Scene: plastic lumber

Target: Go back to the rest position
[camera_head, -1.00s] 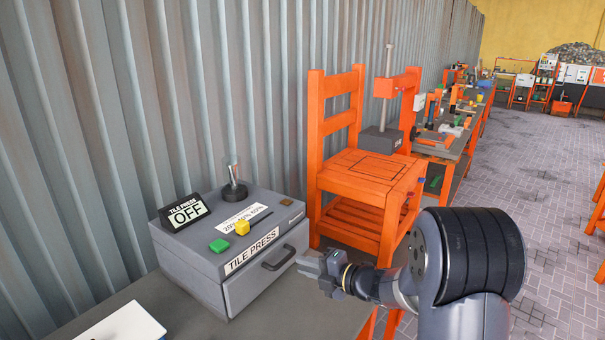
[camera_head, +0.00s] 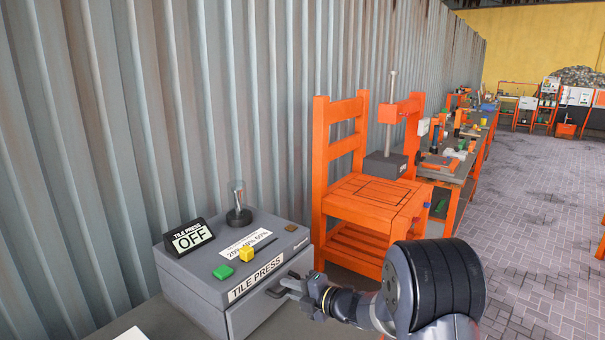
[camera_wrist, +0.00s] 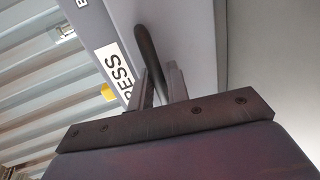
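The grey tile press (camera_head: 205,282) stands on a bench at the lower left, with its sign (camera_head: 188,238) reading OFF. Its front has a drawer with a dark bar handle (camera_wrist: 148,55). My gripper (camera_head: 290,288) is at this handle. In the wrist view its two fingers (camera_wrist: 163,88) stand apart, with the handle's lower end between them. I see no clear grip on the handle.
An orange wooden stand (camera_head: 375,195) is to the right. A corrugated wall runs along the left. Paved floor (camera_head: 535,200) is open at right.

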